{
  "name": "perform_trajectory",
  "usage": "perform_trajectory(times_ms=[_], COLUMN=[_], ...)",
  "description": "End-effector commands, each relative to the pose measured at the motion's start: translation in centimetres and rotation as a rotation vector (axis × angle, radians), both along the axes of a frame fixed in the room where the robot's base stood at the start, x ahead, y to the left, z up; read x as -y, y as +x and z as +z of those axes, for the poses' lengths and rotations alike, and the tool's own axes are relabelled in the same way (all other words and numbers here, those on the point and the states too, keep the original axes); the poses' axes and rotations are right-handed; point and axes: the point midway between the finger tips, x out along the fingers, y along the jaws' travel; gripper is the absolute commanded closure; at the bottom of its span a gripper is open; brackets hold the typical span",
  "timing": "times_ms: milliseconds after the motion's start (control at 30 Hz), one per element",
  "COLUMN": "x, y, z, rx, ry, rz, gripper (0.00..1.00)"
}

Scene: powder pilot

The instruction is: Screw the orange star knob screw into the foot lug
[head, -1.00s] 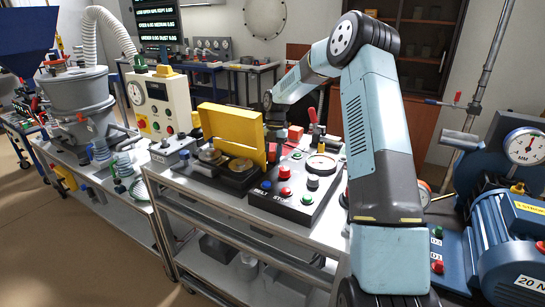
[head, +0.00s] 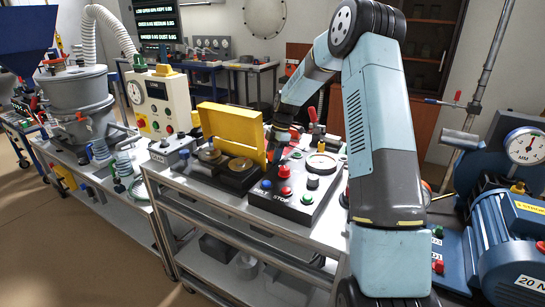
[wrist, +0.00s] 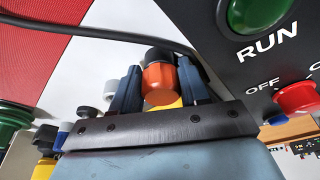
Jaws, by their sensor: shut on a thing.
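In the wrist view an orange knob with a dark end (wrist: 160,82), which I take for the orange star knob screw, sits between the two dark fingers of my gripper (wrist: 158,88). The gripper is shut on it. Its star shape and thread cannot be made out. I cannot pick out the foot lug in either view.
The black control box (head: 303,207) with coloured buttons is close to my gripper; its green RUN button (wrist: 250,12) shows in the wrist view. An open yellow lid (head: 232,130) stands to the left. A dark cable (wrist: 90,35) crosses behind the fingers. A blue motor (head: 505,250) is at right.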

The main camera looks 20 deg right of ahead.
Motion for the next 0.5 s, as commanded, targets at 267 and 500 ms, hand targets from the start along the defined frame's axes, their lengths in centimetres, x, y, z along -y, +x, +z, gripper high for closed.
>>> perform_trajectory(times_ms=[267,500], x=[0.43,0.17], y=[0.11,0.03], z=[0.04,0.05], rx=[0.002,0.001], ry=[-0.003,-0.001], rz=[-0.025,-0.02], gripper=[0.53,0.3])
